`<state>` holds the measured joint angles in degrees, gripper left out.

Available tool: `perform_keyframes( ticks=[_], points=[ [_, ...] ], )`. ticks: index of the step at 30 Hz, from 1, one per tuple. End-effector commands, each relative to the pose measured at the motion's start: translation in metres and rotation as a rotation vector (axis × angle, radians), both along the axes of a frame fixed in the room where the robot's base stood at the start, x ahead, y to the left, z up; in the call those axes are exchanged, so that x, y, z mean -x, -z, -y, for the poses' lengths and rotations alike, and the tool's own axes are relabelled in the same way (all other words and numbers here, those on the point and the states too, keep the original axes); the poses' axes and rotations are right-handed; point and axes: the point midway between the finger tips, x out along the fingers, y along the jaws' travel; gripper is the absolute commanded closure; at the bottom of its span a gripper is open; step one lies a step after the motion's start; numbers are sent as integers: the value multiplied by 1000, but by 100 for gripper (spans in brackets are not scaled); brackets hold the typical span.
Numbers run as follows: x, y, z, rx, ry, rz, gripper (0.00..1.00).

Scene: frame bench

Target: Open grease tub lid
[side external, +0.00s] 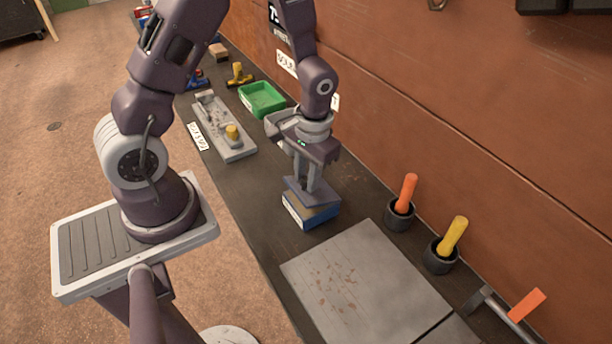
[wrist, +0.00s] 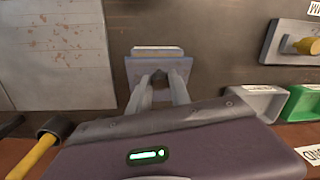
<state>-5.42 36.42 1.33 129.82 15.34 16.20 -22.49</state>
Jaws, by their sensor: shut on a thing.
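The grease tub (side external: 312,212) is a small blue box with a yellowish band and a white label, on the dark bench beside the grey plate. Its flat grey-blue lid (side external: 296,188) sits at its top and looks slightly tilted against the tub; how far it is apart from the rim is hard to tell. My gripper (side external: 314,186) points down and is shut on the lid's raised middle part. In the wrist view the fingers (wrist: 159,80) close together over the lid (wrist: 136,72). A pale edge of the tub (wrist: 157,50) shows beyond the lid. The grip itself is hidden.
A grey plate (side external: 360,280) with rusty marks lies in front. Cups with an orange handle (side external: 405,193) and a yellow handle (side external: 452,236) stand to the right. A green bin (side external: 262,98) and a grey fixture with a yellow knob (side external: 232,131) are behind. The wall borders the bench.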

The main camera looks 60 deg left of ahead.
Motion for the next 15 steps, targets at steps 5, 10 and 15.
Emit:
perform_keyframes(
  ticks=[5,10,15],
  points=[
    [-7,-5,0,0,-1,-73,100],
    [-19,-12,0,0,0,-204,100],
    [-33,-19,0,0,1,-244,100]
  ],
)
